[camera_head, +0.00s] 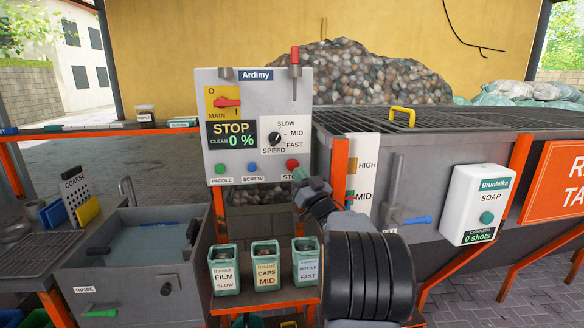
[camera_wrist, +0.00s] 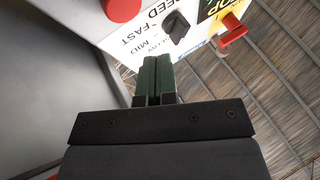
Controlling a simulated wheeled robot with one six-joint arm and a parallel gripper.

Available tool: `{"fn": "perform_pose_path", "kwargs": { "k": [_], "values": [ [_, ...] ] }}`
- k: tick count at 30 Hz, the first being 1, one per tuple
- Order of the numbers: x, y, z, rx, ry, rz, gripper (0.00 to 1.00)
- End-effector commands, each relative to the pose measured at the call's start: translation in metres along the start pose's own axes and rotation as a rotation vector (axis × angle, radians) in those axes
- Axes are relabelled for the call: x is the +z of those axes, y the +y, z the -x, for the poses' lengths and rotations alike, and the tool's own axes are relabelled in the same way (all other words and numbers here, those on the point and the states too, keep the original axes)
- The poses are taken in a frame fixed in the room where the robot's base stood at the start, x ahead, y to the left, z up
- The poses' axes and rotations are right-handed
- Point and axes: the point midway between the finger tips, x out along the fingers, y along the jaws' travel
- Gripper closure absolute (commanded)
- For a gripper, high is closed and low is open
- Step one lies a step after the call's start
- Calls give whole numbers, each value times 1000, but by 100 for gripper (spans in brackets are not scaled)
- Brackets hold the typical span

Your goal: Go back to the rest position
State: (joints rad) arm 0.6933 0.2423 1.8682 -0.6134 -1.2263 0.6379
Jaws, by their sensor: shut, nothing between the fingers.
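My gripper (camera_head: 313,186) is raised in front of the lower right corner of the grey control panel (camera_head: 225,82), close to the red stop button (camera_head: 292,164) in the head view. In the wrist view its two dark green fingers (camera_wrist: 157,76) are together and empty. That view shows the panel upside down, with the red button (camera_wrist: 122,9), the black speed knob (camera_wrist: 176,27) and the red main switch (camera_wrist: 235,28) beyond the fingertips. The fingers look apart from the panel. The panel display reads STOP and 0 %.
Several labelled green bins (camera_head: 266,266) stand below the panel. A pebble-like heap (camera_head: 370,75) lies behind.

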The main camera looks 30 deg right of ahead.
Motion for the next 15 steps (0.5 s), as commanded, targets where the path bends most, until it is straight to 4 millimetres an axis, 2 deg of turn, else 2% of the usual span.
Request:
{"fn": "perform_pose_path", "kwargs": {
  "k": [11,15],
  "values": [
    [0,0,-1,2,-3,1,100],
    [-5,-10,-8,36,-48,8,100]
  ]
}}
